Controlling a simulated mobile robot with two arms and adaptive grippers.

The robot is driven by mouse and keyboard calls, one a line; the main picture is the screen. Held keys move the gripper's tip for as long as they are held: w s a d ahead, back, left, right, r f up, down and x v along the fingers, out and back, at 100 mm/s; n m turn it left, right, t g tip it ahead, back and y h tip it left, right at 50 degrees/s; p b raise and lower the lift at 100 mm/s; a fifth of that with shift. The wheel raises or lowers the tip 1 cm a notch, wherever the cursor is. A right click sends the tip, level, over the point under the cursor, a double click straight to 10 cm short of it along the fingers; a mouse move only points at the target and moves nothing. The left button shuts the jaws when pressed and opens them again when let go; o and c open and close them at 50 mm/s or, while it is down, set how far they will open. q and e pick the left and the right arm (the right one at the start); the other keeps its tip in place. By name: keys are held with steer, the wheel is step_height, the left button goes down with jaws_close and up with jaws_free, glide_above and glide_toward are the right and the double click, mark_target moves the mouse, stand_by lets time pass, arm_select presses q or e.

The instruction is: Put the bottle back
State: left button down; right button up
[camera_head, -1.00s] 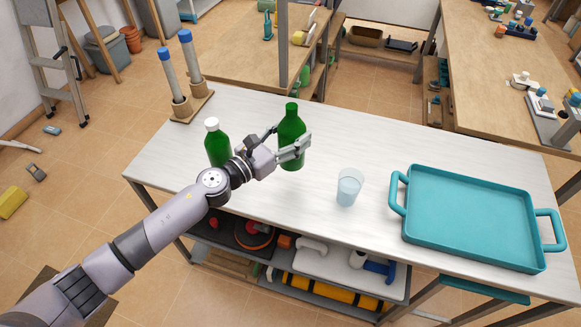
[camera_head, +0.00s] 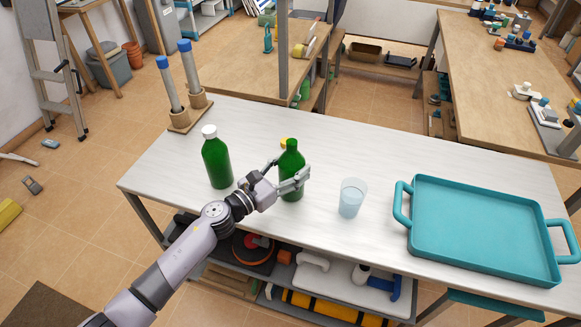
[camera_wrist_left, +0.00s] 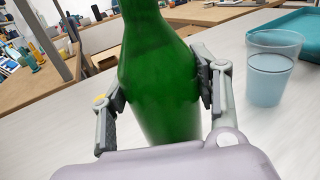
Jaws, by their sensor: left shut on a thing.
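My left gripper (camera_head: 285,184) is shut on a green bottle (camera_head: 291,165) near the middle of the white table (camera_head: 330,150). In the left wrist view, the fingers press on both sides of this bottle (camera_wrist_left: 158,75). It stands about upright; whether its base touches the table is hard to tell. A second green bottle (camera_head: 216,163) with a white cap stands on the table to the left. A glass of water (camera_head: 351,198) stands to the right of the held bottle; it also shows in the left wrist view (camera_wrist_left: 270,75). My right gripper is not in view.
A teal tray (camera_head: 485,271) lies at the table's right end. A wooden stand (camera_head: 180,123) with two blue-topped tubes is at the back left. A small yellow thing (camera_head: 284,143) shows behind the held bottle's neck. The table is bare between the glass and the back edge.

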arm_select(q)
steer(key=c, duration=0.6)
jaws_free()
steer(key=shift+f, duration=0.1)
steer(key=shift+r+b+v, duration=0.15)
steer(key=shift+b+v, duration=0.2)
steer(key=shift+v, duration=2.65)
steer(key=shift+r+b+v, duration=0.1)
steer(key=shift+b+v, duration=0.2)
steer(key=shift+v, duration=2.65)
